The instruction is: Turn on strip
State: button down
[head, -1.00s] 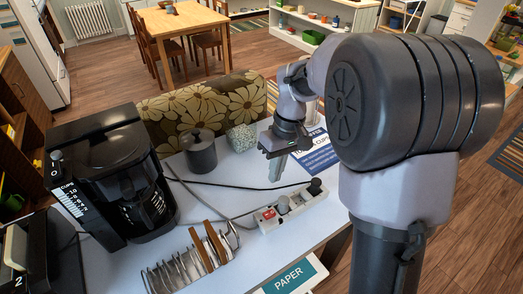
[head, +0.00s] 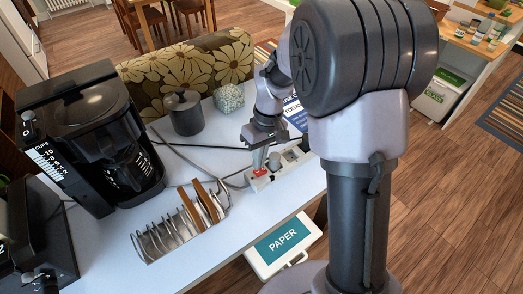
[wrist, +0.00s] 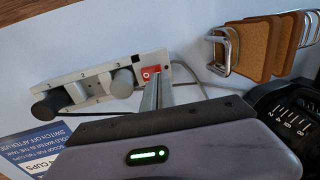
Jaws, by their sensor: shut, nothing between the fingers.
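The shut fingers (wrist: 154,84) end right beside the switch. I cannot tell whether they touch or press it.
A metal toast rack (head: 170,236) with brown slices stands left of the strip. A coffee maker (head: 95,130), a dark canister (head: 185,113) and a speckled cube (head: 229,97) stand farther back. Cords cross the table. A bin marked PAPER (head: 284,245) stands below the front edge.

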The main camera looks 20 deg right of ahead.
jog(key=shift+a+f, duration=0.2)
jog(key=shift+f, duration=0.85)
jog(key=shift+b, duration=0.3)
jog(key=shift+s+a+f, duration=0.1)
jog(key=shift+a+f, duration=0.05)
jog(key=shift+f, duration=0.1)
jog(key=shift+w+d+r+p, duration=0.1)
jog(key=shift+w+d+p, duration=0.05)
jog(key=shift+d, duration=0.3)
jog(key=shift+w+d+r+p, duration=0.1)
jog(key=shift+d+p, duration=0.05)
jog(key=shift+d, duration=0.25)
jog(key=shift+a+r, duration=0.1)
jog(key=shift+r, duration=0.05)
notch_tip(320, 180, up, 13)
jog(key=d+p, duration=0.2)
jog(key=p, duration=0.5)
jog(key=shift+w+d+r, duration=0.15)
jog(key=shift+w+r, duration=0.05)
jog(key=shift+w, duration=0.15)
